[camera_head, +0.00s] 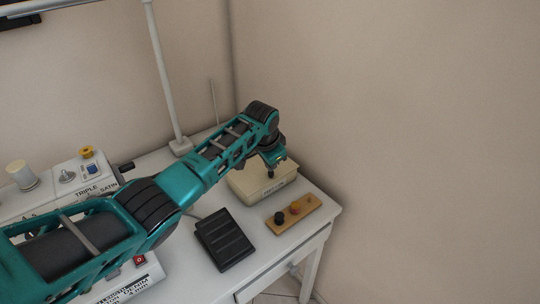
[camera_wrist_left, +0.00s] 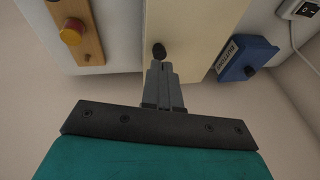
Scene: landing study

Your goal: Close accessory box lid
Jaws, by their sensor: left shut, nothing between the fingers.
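The cream accessory box (camera_head: 248,193) stands near the back right corner of the white table, with a label on its front. My left gripper (camera_head: 270,172) reaches down over it from the left; its fingers are shut and empty. In the left wrist view the shut fingers (camera_wrist_left: 161,70) point at a dark knob (camera_wrist_left: 159,50) on the cream surface (camera_wrist_left: 195,25). The tips are at or very near the knob; I cannot tell if they touch. My arm hides part of the box in the head view, so the lid's angle is unclear. My right gripper is not in view.
A wooden board with knobs (camera_head: 308,206) lies in front of the box. A black pedal (camera_head: 224,238) lies left of it. A sewing machine (camera_head: 90,178) is at the left, and a blue box (camera_wrist_left: 247,57) shows in the wrist view. Walls stand behind and right.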

